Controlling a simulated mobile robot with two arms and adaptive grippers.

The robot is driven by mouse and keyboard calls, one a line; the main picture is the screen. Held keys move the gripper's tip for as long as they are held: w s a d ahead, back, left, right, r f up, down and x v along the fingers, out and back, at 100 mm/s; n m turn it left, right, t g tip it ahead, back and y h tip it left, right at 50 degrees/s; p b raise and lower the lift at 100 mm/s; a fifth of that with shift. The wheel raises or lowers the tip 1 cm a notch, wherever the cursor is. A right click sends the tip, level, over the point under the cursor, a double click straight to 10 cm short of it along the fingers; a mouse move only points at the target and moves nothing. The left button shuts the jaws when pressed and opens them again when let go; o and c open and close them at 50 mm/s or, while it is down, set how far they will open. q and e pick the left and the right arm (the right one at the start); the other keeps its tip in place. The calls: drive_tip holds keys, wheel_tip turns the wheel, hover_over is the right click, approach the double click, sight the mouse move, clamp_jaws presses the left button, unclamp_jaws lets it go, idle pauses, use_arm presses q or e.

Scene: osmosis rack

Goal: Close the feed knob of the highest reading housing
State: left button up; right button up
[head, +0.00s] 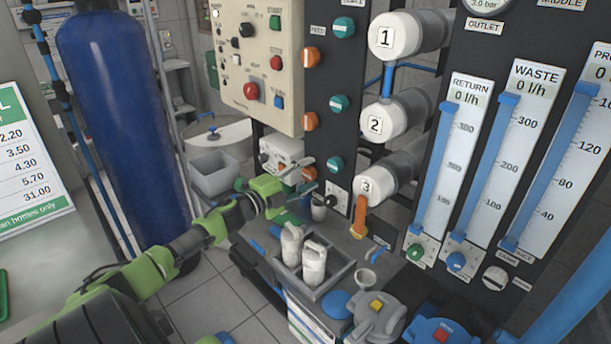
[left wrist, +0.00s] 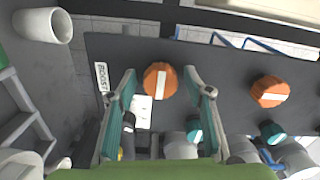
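Three white-capped housings are stacked in the head view: 1 (head: 394,37), 2 (head: 386,119) and 3 (head: 377,186). Their readings cannot be made out. Under the FEED label is a column of orange knobs: upper (head: 311,57), middle (head: 310,121) and lower (head: 309,174). My left gripper (head: 301,179) is at the lower knob. In the left wrist view, its fingers are open either side of an orange knob (left wrist: 161,80) with a white stripe along the finger direction. I cannot tell whether they touch it. Another orange knob (left wrist: 270,91) has its stripe crosswise. My right gripper is out of view.
Teal knobs (head: 339,104) stand right of the orange ones. A control box (head: 255,50) hangs at upper left. White bottles in a grey tray (head: 325,285) stand below the gripper. An orange handle (head: 359,217) hangs under housing 3. A blue tank (head: 115,120) stands left.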

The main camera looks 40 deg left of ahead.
use_arm(q)
drive_tip(key=s+a, duration=0.1)
drive_tip(key=s, duration=1.1)
idle(0.6)
